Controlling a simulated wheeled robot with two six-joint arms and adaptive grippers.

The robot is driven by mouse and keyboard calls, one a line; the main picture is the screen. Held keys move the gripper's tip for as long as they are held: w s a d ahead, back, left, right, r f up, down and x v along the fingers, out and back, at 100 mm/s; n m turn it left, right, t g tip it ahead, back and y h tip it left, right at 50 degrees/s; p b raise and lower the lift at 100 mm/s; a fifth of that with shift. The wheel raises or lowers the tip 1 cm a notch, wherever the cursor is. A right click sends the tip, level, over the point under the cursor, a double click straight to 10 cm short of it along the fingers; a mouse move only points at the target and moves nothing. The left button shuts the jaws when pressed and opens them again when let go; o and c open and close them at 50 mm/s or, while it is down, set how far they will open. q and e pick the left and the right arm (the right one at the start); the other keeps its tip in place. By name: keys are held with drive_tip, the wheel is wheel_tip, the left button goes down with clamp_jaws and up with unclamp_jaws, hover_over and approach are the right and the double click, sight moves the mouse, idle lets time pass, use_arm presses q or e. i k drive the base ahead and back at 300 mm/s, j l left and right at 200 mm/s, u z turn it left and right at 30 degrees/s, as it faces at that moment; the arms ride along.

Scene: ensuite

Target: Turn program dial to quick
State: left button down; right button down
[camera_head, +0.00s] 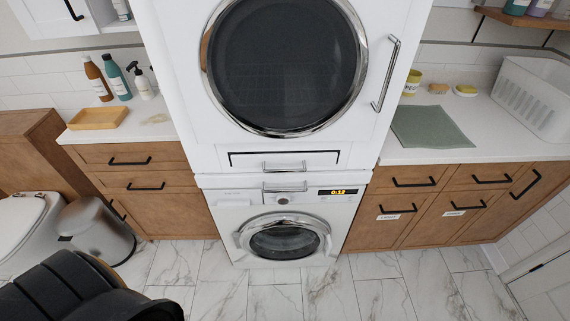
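The program dial (283,200) is a small round knob in the middle of the control strip of the lower white machine, a front-loading washer (230,225). The position its pointer marks is too small to read. To its right, a dark display (338,191) shows 0:12 in yellow digits. Below, the round door (283,240) with its chrome ring looks shut.
A dryer (285,65) with a big round door sits above the washer, with a handled drawer front (285,159) between. Wooden cabinets (150,185) flank both sides. A grey bin (95,230) and toilet (30,225) stand at left. Marble floor (375,290) in front is clear.

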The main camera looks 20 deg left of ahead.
sight(283, 198)
drive_tip(key=u, duration=0.75)
